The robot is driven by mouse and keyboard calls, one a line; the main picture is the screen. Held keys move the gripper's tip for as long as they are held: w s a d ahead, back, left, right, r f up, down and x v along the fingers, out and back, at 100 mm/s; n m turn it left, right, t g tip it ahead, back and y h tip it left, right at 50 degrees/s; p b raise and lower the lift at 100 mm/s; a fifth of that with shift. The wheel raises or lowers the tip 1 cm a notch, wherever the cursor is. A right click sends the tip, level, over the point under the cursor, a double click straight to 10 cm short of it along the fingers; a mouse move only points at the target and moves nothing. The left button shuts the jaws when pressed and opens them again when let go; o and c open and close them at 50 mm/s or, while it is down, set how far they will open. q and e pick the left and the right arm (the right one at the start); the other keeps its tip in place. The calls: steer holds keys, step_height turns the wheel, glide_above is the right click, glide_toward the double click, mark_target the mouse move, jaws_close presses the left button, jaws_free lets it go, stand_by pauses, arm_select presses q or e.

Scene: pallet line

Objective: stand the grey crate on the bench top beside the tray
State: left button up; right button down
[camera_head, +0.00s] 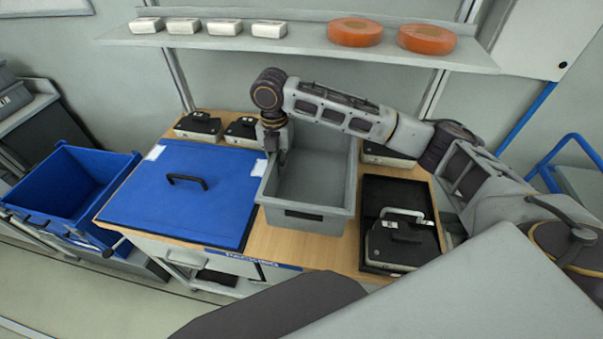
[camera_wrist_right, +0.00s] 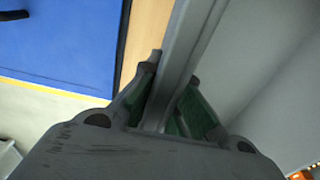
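The grey crate (camera_head: 305,214) is upright over the wooden bench top (camera_head: 290,245), between the blue lid-like panel and the black tray (camera_head: 368,256). I cannot tell whether its base touches the wood. The crate looks empty. My right gripper (camera_head: 275,150) reaches down onto the crate's left rim. In the right wrist view, the rim (camera_wrist_right: 187,35) passes between the gripper's green-padded fingers (camera_wrist_right: 173,85), which are closed up on it. The black tray lies just right of the crate and holds a black and grey case (camera_head: 403,243). My left gripper is not in view.
A blue panel with a black handle (camera_head: 185,190) covers the bench's left part. Small black cases (camera_head: 198,126) stand along the back. A shelf (camera_head: 300,45) with white boxes and orange discs hangs above. A blue bin (camera_head: 65,185) stands left.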

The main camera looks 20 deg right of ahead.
mark_target(281, 181)
steer(key=shift+f, duration=2.3)
steer(key=shift+f+p, duration=0.35)
steer(key=shift+f, duration=2.25)
steer(key=c, duration=1.6)
jaws_free()
steer(key=shift+s, duration=0.1)
steer(key=shift+c, duration=0.2)
steer(key=r, duration=0.8)
steer(key=r+b, duration=0.1)
steer(key=r, duration=0.3)
steer(key=shift+w+r, duration=0.1)
steer(key=shift+w, duration=0.25)
